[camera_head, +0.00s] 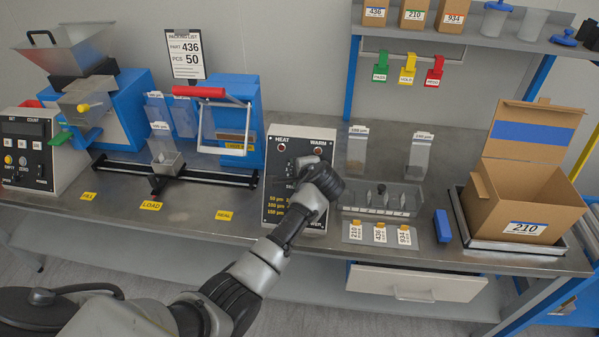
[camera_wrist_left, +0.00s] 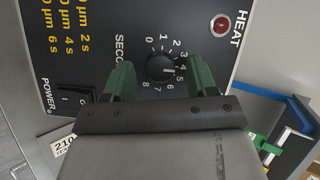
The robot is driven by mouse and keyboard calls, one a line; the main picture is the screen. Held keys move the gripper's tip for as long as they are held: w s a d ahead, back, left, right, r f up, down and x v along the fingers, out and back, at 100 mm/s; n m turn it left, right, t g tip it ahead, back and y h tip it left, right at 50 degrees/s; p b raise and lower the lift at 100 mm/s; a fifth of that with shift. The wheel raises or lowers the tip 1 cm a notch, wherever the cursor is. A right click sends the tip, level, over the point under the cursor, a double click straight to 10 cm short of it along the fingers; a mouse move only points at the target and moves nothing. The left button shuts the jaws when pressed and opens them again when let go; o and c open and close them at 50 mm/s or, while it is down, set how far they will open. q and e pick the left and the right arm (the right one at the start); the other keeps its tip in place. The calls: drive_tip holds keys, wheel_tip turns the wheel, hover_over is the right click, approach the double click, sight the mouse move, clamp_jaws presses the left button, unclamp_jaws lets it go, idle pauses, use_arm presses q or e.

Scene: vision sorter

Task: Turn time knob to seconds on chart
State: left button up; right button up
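The time knob (camera_wrist_left: 160,67) is a round black dial on the sealer's black panel, inside a ring of numbers 0 to 8 marked SECONDS. Its white mark points right, toward about 4 or 5; the exact number is hard to tell. My left gripper (camera_wrist_left: 158,66) is open, with one green finger on each side of the knob; I cannot tell whether they touch it. The chart (camera_wrist_left: 68,30) is yellow print pairing µm values with 2 s, 4 s and 6 s. In the head view my left arm covers the knob on the sealer box (camera_head: 283,150). My right gripper is out of view.
A black power switch (camera_wrist_left: 72,98) and a red heat lamp (camera_wrist_left: 221,25) are on the same panel. A packing list (camera_head: 187,55) reads part 436, pcs 50. A clear tray (camera_head: 382,198) and an open carton (camera_head: 525,190) stand to the right.

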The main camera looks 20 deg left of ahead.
use_arm(q)
drive_tip(key=v, duration=1)
drive_tip(key=shift+s+d+r, duration=0.2)
drive_tip(key=shift+d, duration=0.1)
